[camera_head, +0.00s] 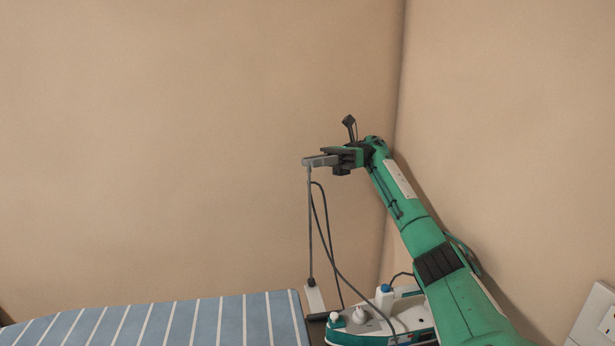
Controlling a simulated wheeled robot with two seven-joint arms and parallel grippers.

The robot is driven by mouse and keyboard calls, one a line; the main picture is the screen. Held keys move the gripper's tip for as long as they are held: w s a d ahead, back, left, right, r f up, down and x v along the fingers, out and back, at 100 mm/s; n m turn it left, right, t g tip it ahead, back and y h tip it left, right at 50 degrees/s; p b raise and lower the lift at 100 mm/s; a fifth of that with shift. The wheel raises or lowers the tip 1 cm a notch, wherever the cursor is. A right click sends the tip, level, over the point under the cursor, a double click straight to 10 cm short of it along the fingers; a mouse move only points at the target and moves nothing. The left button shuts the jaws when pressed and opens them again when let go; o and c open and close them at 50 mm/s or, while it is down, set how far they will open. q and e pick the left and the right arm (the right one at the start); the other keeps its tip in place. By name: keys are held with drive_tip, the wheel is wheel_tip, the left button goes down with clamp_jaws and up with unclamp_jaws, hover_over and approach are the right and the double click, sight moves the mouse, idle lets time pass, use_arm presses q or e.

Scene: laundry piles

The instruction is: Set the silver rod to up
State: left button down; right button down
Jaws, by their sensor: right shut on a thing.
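A thin silver rod (309,225) stands upright at the right end of the ironing board. Its base is a small pale block (315,300), and a grey piece sits at its top. My right gripper (328,160) is at the top of the rod and shut on it, with the arm coming in from the lower right. The fingers hide part of the rod's top. My left gripper is not in this view.
A blue and white striped ironing board (205,322) fills the lower left. An iron (375,322) stands beside it, under my right arm, with a dark cord (338,262) looping up to the rod's top. Beige walls meet in a corner behind. A white wall plate (597,318) is at the lower right.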

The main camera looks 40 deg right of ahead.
drive_tip(key=shift+s+d+f, duration=0.1)
drive_tip(key=shift+s+d, duration=0.15)
drive_tip(key=shift+d, duration=0.15)
drive_tip(key=c, duration=1.6)
unclamp_jaws()
drive_tip(key=shift+d, duration=0.1)
drive_tip(key=o, duration=0.4)
drive_tip(key=shift+s+d, duration=0.1)
drive_tip(key=shift+s, duration=0.05)
drive_tip(key=shift+c, duration=0.2)
wheel_tip(320, 180, up, 20)
drive_tip(key=shift+d, duration=0.15)
